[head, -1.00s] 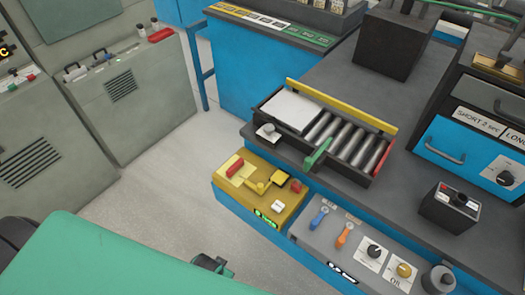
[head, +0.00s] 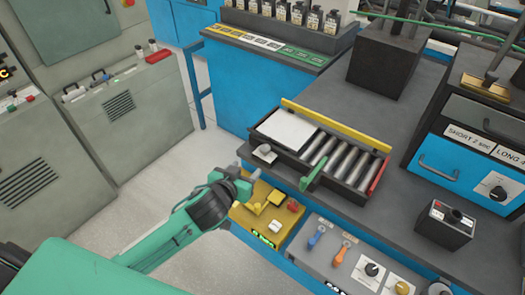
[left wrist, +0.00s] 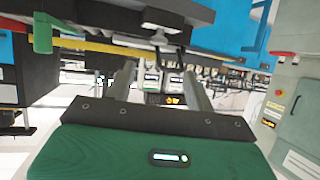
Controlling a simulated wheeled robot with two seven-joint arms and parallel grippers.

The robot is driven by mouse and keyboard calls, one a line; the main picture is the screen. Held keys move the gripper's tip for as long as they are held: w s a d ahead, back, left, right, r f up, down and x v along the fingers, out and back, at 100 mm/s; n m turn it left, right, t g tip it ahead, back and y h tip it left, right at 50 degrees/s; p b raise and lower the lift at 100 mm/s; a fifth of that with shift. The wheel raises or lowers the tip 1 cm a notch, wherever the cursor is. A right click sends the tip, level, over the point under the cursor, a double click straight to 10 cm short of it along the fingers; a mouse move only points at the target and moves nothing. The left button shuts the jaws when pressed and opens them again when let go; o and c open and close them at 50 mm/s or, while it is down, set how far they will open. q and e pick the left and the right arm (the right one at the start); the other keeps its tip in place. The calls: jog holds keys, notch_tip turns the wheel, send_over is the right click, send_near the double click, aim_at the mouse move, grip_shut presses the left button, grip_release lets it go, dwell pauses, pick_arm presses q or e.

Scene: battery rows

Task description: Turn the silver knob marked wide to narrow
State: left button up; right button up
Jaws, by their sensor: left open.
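A small silver knob (head: 264,151) sits at the near left corner of the roller tray (head: 312,187). No wide or narrow marking is legible on it, so I cannot confirm it is the marked one. A small rounded silver piece, probably the same knob, shows in the left wrist view (left wrist: 159,38), beyond my fingers. My left gripper (head: 247,172) is open and empty, just below and left of the knob in the head view and apart from it. Its two fingers also show in the left wrist view (left wrist: 160,85). My right gripper is not in view.
The yellow panel (head: 268,210) lies right beside my left gripper, partly hidden by my arm. A grey panel (head: 325,262) with blue and orange levers is to its right. A green handle (head: 313,175) sticks up at the tray's front. The floor at left is open.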

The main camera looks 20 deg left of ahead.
aim_at(264, 150)
pick_arm(q)
jog(key=p+x, duration=0.1)
jog(key=x, duration=0.5)
jog(key=p+x, duration=0.1)
jog(key=x, duration=0.5)
jog(key=shift+w+d+r, duration=0.1)
jog(key=shift+w+d, duration=0.05)
jog(key=shift+w, duration=0.25)
jog(key=shift+w+f, duration=0.3)
jog(key=shift+w, duration=0.25)
jog(key=c, duration=0.9)
